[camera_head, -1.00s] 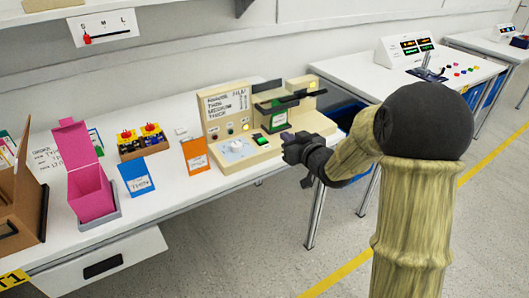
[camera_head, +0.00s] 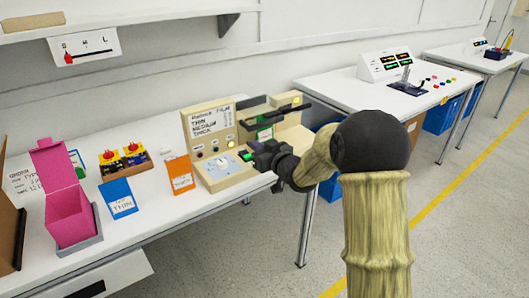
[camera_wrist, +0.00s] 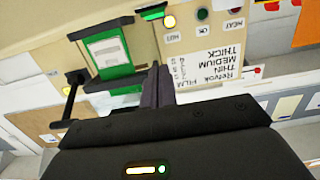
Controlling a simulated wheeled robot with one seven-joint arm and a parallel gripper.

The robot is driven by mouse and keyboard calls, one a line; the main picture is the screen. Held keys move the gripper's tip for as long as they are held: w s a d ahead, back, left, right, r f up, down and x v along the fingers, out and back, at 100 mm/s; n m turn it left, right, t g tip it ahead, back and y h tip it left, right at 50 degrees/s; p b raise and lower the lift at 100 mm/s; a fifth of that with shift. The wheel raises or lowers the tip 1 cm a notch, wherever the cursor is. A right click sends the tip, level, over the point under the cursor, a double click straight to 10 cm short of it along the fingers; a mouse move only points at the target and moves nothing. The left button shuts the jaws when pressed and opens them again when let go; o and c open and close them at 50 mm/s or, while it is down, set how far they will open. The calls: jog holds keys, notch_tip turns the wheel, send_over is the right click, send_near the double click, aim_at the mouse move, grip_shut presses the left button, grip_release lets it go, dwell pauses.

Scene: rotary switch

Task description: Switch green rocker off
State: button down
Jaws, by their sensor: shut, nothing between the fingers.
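The green rocker (camera_head: 245,155) is on the sloped front of the beige machine (camera_head: 224,178), partly hidden by my gripper in the head view. In the wrist view, which is upside down, the green rocker (camera_wrist: 152,12) is bright green at the top edge. My gripper (camera_head: 253,159) is shut and empty, right beside the rocker in the head view. In the wrist view, my gripper's dark fingers (camera_wrist: 158,86) are together and point toward the panel, with a visible gap in the picture between them and the rocker. Contact cannot be told.
A white label panel (camera_head: 207,121) stands behind the controls. A black lever arm (camera_head: 277,116) extends over the machine's right part. An orange card (camera_head: 180,174), a blue card (camera_head: 119,198) and a pink box (camera_head: 67,205) stand to the left on the white table (camera_head: 165,228).

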aim_at(250, 156)
jog(key=x, duration=0.4)
jog(key=shift+w+a, duration=0.15)
jog(key=shift+a, duration=0.05)
notch_tip(250, 156, down, 3)
jog(key=shift+b, duration=0.4)
jog(key=shift+w+f, duration=0.15)
jog(key=shift+f, duration=0.35)
jog(key=shift+d, duration=0.1)
